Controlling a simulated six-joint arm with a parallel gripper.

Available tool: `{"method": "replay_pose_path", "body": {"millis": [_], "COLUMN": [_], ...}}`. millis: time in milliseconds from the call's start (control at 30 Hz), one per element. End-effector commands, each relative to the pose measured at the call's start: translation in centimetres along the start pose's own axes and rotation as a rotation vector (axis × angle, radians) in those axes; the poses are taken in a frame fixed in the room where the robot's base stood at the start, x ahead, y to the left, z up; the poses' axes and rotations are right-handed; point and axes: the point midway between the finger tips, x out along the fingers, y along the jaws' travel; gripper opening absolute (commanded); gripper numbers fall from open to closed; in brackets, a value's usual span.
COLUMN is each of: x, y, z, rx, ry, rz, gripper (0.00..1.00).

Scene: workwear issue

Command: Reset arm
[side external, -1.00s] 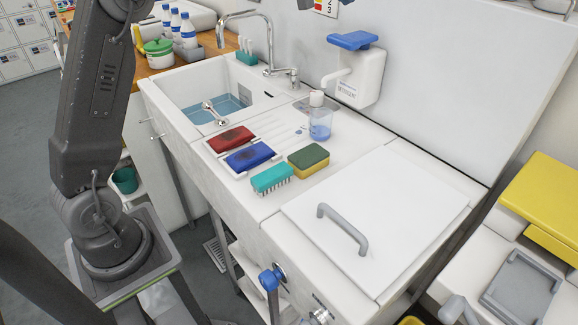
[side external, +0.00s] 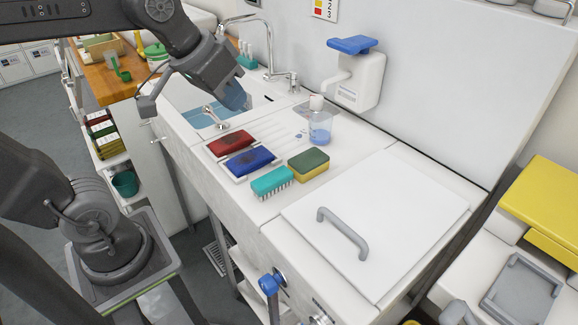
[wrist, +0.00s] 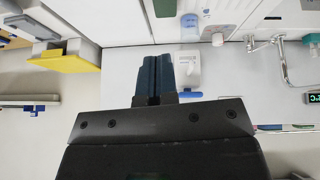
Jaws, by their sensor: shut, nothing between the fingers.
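My gripper (side external: 236,97) is in view over the sink (side external: 190,122) in the side view. Its dark blue fingers point down and to the right above the basin. In the wrist view its fingers (wrist: 153,78) are together with nothing between them. My arm reaches in from the left, with its upper part across the top left of the side view.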

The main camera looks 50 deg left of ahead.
Motion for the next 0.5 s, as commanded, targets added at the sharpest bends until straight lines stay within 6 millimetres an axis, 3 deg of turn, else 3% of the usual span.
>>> {"method": "replay_pose_path", "body": {"millis": [33,100,200,500], "x": [0.2,0.6,1.2,1.5], "y": [-0.1,-0.4,-0.7,-0.9], "z": [2.3,4.7,6.8,7.8], "rx": [0.026,0.055,0.083,0.095], "ry": [-0.005,-0.015,-0.025,-0.032], "rz": [-0.01,-0.025,-0.038,-0.045], "gripper": [0.0,0.0,0.0,0.0]}}
